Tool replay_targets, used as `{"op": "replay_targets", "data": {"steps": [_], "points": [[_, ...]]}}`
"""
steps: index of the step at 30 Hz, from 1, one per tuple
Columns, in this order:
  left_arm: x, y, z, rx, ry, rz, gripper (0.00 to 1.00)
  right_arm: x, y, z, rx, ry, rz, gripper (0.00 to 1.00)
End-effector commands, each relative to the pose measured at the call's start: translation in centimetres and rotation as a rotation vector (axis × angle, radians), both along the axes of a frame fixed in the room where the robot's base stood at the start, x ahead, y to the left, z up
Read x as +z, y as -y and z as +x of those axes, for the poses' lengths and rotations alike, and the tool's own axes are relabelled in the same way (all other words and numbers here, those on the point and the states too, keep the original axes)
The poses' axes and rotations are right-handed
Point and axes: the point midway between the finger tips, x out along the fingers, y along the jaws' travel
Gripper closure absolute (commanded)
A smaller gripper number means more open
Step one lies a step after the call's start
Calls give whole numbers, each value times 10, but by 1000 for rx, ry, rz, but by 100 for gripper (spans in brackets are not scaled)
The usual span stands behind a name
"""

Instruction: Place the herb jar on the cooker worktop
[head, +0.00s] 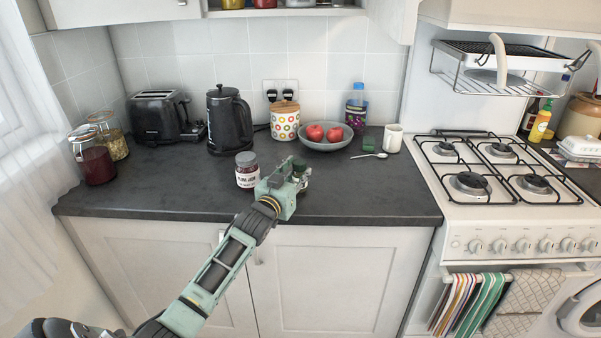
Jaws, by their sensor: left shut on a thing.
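My left gripper (294,172) is over the front part of the dark worktop (370,200). It is shut on a small glass jar with green contents, the herb jar (300,169), which is mostly hidden by the gripper. I cannot tell whether the jar touches the worktop. The white cooker (455,212) with its hob stands to the right of this worktop. A strip of dark worktop (590,178) also shows beyond the cooker at the far right. My right gripper is not in view.
A jar labelled plum jam (247,170) stands just left of my gripper. Behind are a kettle (229,122), a patterned canister (285,122), a bowl of red fruit (325,142) and a mug (393,139). The worktop's right front is clear. A rack (500,62) hangs above the hob.

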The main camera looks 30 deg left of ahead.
Motion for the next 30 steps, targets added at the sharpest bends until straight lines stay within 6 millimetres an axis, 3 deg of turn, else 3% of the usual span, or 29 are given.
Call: {"op": "replay_targets", "data": {"steps": [9, 10, 16, 28, 30], "points": [[-4, 0, 0, 0, 2, 0, 95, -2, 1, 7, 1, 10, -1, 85], [-5, 0, 0, 0, 1, 0, 66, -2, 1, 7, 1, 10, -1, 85], [-4, 0, 0, 0, 0, 0, 48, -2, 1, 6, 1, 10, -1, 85], [4, 0, 0, 0, 2, 1, 48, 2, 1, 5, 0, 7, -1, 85], [0, 2, -7, -1, 0, 0, 48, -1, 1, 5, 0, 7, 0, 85]]}}
